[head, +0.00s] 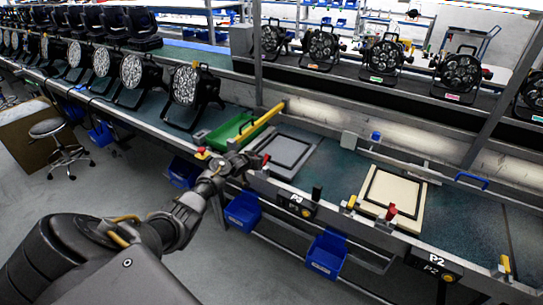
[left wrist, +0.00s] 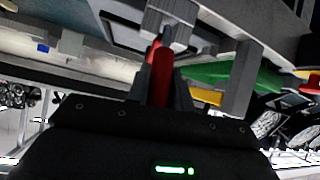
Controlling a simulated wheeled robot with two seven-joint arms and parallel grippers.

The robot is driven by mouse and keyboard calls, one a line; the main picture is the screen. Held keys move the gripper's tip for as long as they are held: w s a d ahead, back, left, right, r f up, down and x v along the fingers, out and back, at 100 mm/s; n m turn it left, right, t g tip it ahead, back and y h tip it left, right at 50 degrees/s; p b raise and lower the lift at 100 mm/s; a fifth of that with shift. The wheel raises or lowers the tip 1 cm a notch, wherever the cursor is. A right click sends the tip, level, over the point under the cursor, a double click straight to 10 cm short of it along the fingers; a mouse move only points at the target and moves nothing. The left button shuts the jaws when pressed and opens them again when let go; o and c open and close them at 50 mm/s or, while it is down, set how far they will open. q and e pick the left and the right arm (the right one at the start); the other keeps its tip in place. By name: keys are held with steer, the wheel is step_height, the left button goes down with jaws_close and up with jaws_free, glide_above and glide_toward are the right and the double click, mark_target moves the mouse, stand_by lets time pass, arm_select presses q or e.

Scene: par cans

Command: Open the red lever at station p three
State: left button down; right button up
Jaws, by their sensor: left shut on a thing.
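The red lever (left wrist: 162,75) sits between the two fingers of my left gripper (left wrist: 165,88) in the left wrist view, and the gripper is shut on it. In the head view my left gripper (head: 247,162) is at the front rail of the bench, just left of and above the P3 sign (head: 297,205). Only a small red part of the lever shows there, and its angle is hard to tell. My right gripper is not in view.
Behind the gripper are a grey square plate (head: 283,150), a green tray (head: 230,131) and a yellow bar (head: 262,121). Blue bins (head: 242,211) hang below the rail. Station P2 (head: 434,266) at right has another red lever (head: 390,212) and a cream plate (head: 408,190).

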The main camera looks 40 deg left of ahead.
arm_select(q)
steer(key=shift+w+r, duration=0.25)
steer(key=shift+w+g, duration=0.2)
steer(key=shift+g, duration=0.4)
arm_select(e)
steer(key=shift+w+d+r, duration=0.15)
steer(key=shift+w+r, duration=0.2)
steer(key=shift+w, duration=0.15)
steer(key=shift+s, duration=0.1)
arm_select(q)
steer(key=c, duration=1.2)
jaws_free()
steer(key=shift+c, duration=0.2)
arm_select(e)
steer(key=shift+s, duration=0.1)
arm_select(q)
steer(key=shift+s, duration=0.1)
steer(key=p+v, duration=0.1)
steer(key=v, duration=0.9)
steer(key=shift+s+r+p, duration=0.15)
steer(key=shift+r+p, duration=0.15)
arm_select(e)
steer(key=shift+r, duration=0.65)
